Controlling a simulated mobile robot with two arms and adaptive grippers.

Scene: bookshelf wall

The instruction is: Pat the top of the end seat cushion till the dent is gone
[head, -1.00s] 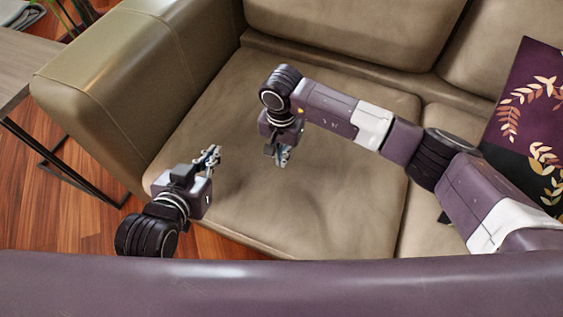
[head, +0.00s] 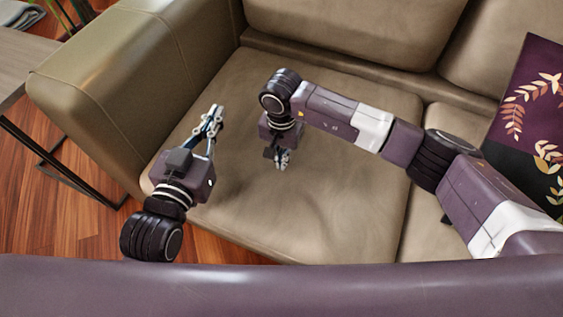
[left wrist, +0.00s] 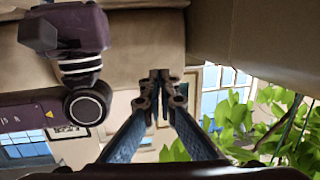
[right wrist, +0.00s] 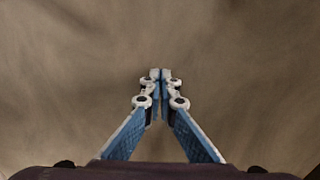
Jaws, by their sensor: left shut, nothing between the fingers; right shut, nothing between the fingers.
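The end seat cushion (head: 335,200) is tan leather, beside the left armrest in the head view. Its surface shows soft creases and shading; I cannot tell a clear dent. My left gripper (head: 215,108) is shut and empty, over the cushion's left part near the armrest, fingers pointing toward the backrest; it also shows in the left wrist view (left wrist: 160,75). My right gripper (head: 281,163) is shut and empty, pointing down over the middle of the cushion. In the right wrist view the gripper (right wrist: 160,73) faces the cushion (right wrist: 240,60); I cannot tell if it touches.
The left armrest (head: 110,75) rises beside my left gripper. The backrest (head: 350,30) is behind. A purple leaf-patterned pillow (head: 525,95) lies on the right. A side table (head: 12,70) stands left of the sofa on the wood floor (head: 60,215).

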